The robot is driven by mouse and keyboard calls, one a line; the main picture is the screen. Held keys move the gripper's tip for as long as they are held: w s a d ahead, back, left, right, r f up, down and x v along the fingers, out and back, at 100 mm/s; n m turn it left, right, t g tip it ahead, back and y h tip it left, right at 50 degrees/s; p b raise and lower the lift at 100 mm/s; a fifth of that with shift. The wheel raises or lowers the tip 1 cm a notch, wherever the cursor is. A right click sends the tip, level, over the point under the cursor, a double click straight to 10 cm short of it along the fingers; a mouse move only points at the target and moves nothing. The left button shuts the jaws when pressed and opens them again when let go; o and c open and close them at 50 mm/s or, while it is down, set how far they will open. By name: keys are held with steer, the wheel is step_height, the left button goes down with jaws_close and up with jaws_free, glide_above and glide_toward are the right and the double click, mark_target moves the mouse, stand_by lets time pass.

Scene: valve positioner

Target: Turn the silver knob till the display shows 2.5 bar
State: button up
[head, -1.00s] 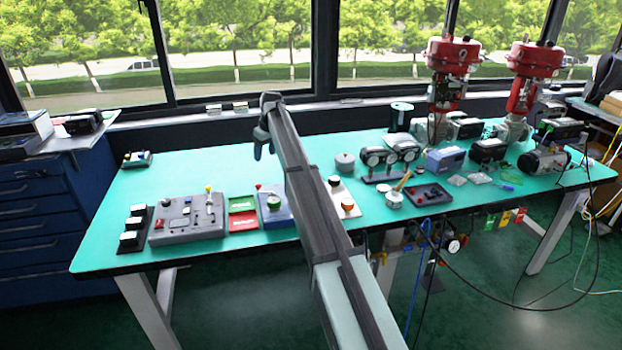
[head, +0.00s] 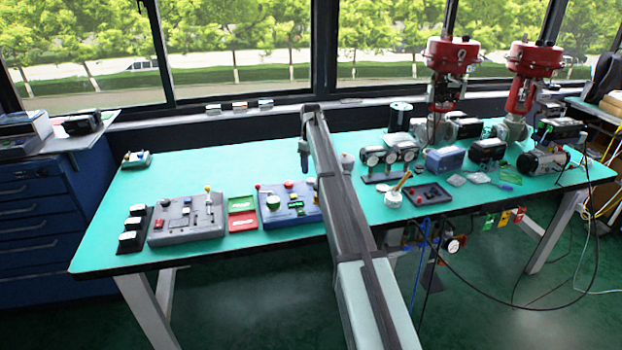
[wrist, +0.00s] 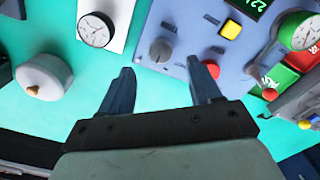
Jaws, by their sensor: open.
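The silver knob (wrist: 161,50) is a grey round knob on a blue-grey panel (wrist: 185,28) in the wrist view. In the head view my arm hides part of this panel (head: 275,217), and I cannot make out the knob. The dark display with green digits (wrist: 251,5) is cut by the top edge of the wrist view, so its full reading cannot be read. My gripper (wrist: 160,67) is open and empty. In the wrist view the knob appears just beyond the gap between its fingertips. In the head view my gripper (head: 304,158) hangs above the bench behind the panel.
A red button (wrist: 210,69) and a yellow button (wrist: 230,30) are near the knob. A white plate with a round gauge (wrist: 96,29) and a white round part (wrist: 42,78) lie to the left. A green-rimmed dial (wrist: 301,32) is at the right. Bench space behind the panel is clear.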

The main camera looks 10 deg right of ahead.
mark_target(311, 180)
steer(key=shift+f, duration=3.1)
steer(key=c, duration=1)
